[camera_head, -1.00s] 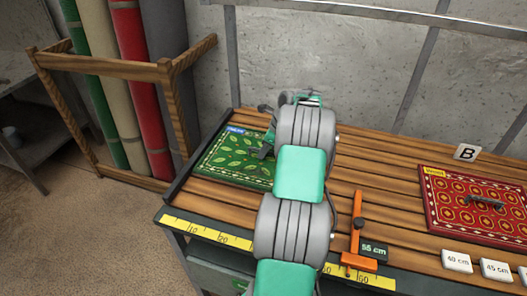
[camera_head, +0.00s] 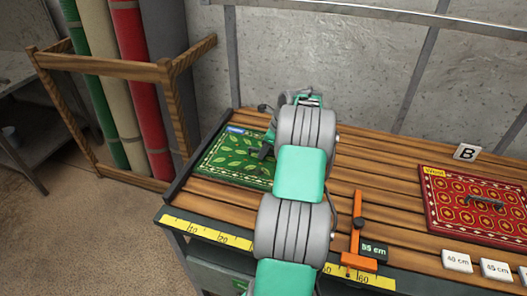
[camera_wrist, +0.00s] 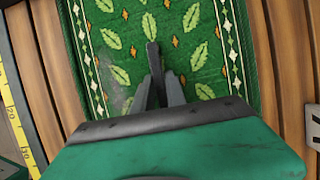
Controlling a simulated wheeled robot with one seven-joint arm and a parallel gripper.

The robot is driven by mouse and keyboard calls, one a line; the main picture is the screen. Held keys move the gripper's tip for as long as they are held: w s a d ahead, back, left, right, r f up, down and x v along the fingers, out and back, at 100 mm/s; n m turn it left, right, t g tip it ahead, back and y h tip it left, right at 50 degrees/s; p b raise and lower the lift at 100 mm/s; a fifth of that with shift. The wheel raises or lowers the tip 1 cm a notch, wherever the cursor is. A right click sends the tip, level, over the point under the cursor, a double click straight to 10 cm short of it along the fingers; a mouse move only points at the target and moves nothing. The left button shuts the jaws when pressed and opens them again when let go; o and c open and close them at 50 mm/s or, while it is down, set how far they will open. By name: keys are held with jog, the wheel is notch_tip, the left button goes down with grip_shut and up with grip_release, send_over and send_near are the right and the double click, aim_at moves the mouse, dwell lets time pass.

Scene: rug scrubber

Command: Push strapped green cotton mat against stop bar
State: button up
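The green leaf-patterned mat (camera_head: 222,166) lies flat at the left end of the slatted wooden bench, with a blue label at its back left corner. It also fills the middle of the wrist view (camera_wrist: 110,70). The dark raised bar (camera_head: 184,180) runs along the bench's left edge, very close to the mat's left edge; I cannot tell whether they touch. My gripper (camera_wrist: 157,88) is low over the mat, its fingers closed around a dark strap (camera_wrist: 152,54). In the head view my arm hides the mat's right part and most of the gripper.
An orange stop (camera_head: 357,232) with a 55 cm tag stands right of my arm. A yellow measuring tape (camera_head: 208,232) lines the front edge. A red mat (camera_head: 452,205) with a dark handle lies at the right.

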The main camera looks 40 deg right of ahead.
aim_at(272, 152)
jog(key=o, duration=0.5)
jog(key=shift+c, duration=0.2)
jog(key=v, duration=0.7)
jog(key=shift+s+d+r, duration=0.1)
jog(key=shift+s+r, duration=0.05)
jog(key=shift+r, duration=0.2)
